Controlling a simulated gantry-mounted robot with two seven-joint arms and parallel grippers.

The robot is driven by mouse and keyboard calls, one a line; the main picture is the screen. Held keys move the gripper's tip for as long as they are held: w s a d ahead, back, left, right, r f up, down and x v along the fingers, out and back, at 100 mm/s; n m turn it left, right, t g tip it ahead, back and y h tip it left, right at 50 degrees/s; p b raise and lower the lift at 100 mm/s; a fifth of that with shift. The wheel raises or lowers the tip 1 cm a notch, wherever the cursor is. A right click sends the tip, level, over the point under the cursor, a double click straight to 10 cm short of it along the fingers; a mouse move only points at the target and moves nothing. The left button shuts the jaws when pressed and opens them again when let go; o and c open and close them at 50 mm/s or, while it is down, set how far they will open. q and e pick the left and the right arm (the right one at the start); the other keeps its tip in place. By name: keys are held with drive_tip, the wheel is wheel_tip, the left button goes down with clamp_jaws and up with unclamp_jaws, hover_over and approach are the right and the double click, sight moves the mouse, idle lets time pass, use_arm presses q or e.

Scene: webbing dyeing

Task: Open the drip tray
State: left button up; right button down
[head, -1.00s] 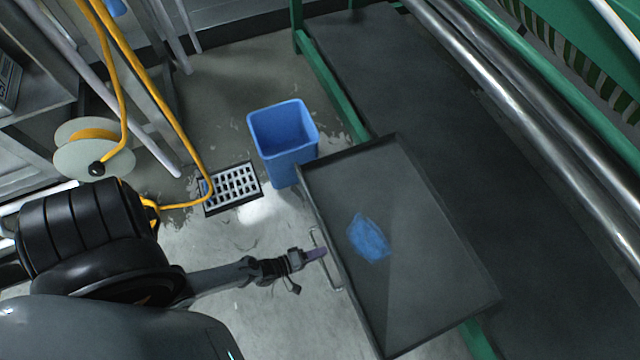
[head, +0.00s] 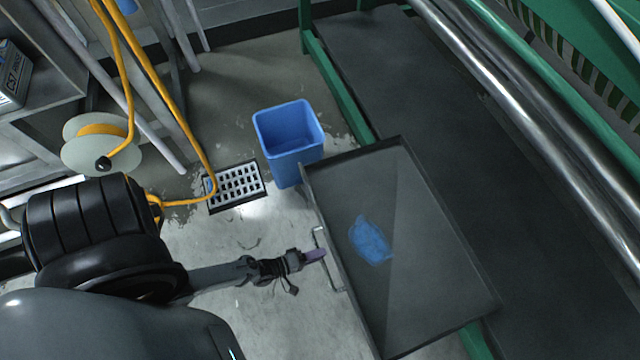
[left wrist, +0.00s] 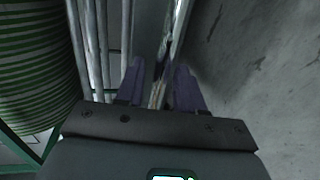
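The drip tray (head: 430,250) is a dark, shallow, rimmed tray with a blue stain on its floor. It sticks out to the left from the green-framed machine in the head view. Its thin metal handle (head: 323,262) is on its left front side. My left gripper (head: 320,255) is at the middle of this handle. In the left wrist view, its two purple fingers (left wrist: 158,82) stand apart with a thin metal bar between them. Firm contact with the bar is not visible. My right gripper is out of view.
A blue bin (head: 288,140) stands close to the tray's upper left corner. A floor drain grate (head: 236,186) and a hose reel (head: 100,145) with a yellow hose lie to the left. Metal rollers (head: 530,120) run at the right. Pale floor beside the handle is clear.

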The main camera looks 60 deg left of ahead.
use_arm(q)
drive_tip(key=p+v, duration=0.2)
drive_tip(key=v, duration=0.7)
drive_tip(key=shift+s, duration=0.35)
drive_tip(key=shift+r, duration=0.1)
